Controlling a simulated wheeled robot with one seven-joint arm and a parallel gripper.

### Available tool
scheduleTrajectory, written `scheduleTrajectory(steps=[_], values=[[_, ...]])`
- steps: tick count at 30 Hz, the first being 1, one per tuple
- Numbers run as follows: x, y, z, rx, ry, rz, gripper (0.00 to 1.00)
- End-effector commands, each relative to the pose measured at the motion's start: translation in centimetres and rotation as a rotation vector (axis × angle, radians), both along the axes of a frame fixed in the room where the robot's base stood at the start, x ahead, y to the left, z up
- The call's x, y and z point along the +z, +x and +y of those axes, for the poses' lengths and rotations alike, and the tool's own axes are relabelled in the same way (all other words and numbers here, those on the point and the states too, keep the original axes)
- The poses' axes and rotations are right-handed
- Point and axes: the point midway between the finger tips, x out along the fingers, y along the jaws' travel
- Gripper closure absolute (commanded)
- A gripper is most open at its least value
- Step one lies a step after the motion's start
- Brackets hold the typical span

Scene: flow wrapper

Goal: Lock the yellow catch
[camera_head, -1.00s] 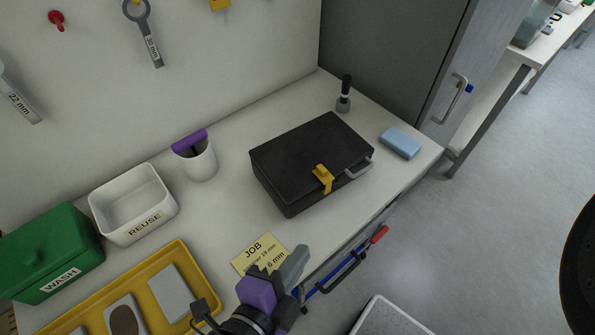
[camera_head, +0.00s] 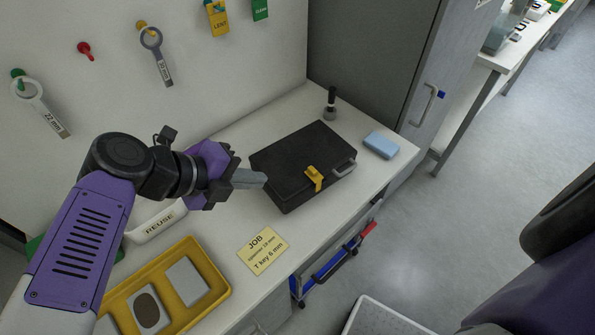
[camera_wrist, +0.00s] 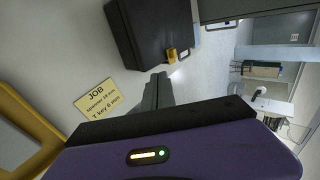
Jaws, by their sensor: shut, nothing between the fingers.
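The yellow catch (camera_head: 314,178) is on the front face of a closed black case (camera_head: 290,152) that lies on the white bench. The catch hangs over the seam beside a grey handle (camera_head: 344,167). In the wrist view the catch (camera_wrist: 172,55) shows on the edge of the black case (camera_wrist: 140,32), beyond the fingertips. I cannot tell whether the catch is fastened. My gripper (camera_head: 262,178) is shut and empty, to the left of the case and apart from the catch. Its fingers also show in the wrist view (camera_wrist: 158,88).
A yellow job card (camera_head: 263,251) lies in front of the case. A yellow tray (camera_head: 222,279) and a white REUSE bin (camera_head: 158,228) are at the left. A blue block (camera_head: 381,144) and a dark-handled tool (camera_head: 331,103) stand beyond the case. A grey cabinet (camera_head: 372,60) bounds the back right.

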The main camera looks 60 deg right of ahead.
Motion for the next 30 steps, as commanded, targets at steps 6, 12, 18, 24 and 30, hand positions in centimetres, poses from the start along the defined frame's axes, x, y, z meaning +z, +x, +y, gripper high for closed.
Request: scheduleTrajectory(steps=[6, 12, 18, 24, 30], values=[[0.0, 0.0, 0.0, 0.001, -0.001, 0.000, 1.00], [-0.8, -0.4, -0.8, 0.001, -0.003, 0.002, 1.00], [-3.0, -1.4, -3.2, -0.001, -0.005, 0.004, 1.00], [-5.7, -2.4, -6.0, 0.001, -0.005, 0.004, 1.00], [-6.6, -3.5, -8.6, 0.000, -0.003, 0.001, 1.00]])
